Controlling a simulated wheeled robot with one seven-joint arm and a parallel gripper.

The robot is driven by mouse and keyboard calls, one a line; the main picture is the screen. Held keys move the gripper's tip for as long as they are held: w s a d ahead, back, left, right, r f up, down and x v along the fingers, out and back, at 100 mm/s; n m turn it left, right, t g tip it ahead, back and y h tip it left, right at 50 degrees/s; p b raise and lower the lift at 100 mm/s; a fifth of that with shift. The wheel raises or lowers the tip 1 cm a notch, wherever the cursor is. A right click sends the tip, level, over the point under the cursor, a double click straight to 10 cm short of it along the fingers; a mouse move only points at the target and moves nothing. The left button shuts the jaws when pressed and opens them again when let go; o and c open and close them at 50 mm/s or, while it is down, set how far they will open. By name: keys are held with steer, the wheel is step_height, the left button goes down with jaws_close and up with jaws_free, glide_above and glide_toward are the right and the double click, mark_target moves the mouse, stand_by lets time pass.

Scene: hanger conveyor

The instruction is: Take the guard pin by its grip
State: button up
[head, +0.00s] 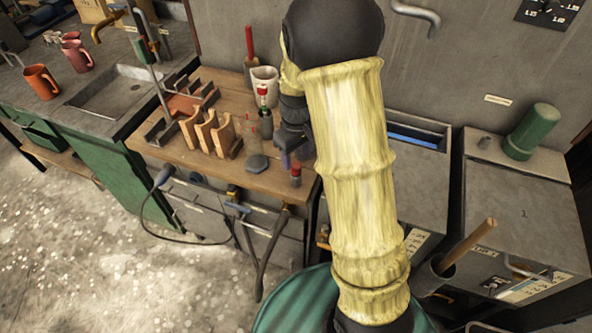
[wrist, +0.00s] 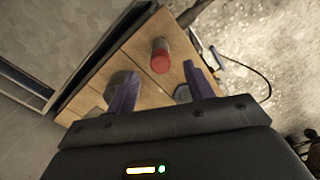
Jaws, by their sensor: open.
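A small upright piece with a red top and grey lower part (head: 296,174) stands near the front right corner of the wooden bench top. It looks like the guard pin, though I cannot be sure. In the wrist view its red top (wrist: 160,60) shows beyond my fingertips, roughly between them. My gripper (head: 296,156) is open, with purple fingers, and points down at the bench just behind this piece. In the wrist view my gripper (wrist: 160,86) holds nothing, and a gap to the piece seems to remain. My arm hides part of the bench's right side.
A wooden slotted rack (head: 212,133), a dark round piece (head: 257,163), a glass bottle with a red top (head: 263,97) and a white mug (head: 266,74) stand nearby on the bench. Tools hang at the bench front. A grey cabinet (head: 520,190) stands to the right.

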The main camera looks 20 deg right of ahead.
mark_target(296, 165)
steer(key=shift+w+f+p, duration=0.1)
steer(key=shift+f+p, duration=0.3)
steer(key=shift+f, duration=2.25)
steer(key=shift+a, duration=0.1)
steer(key=c, duration=1)
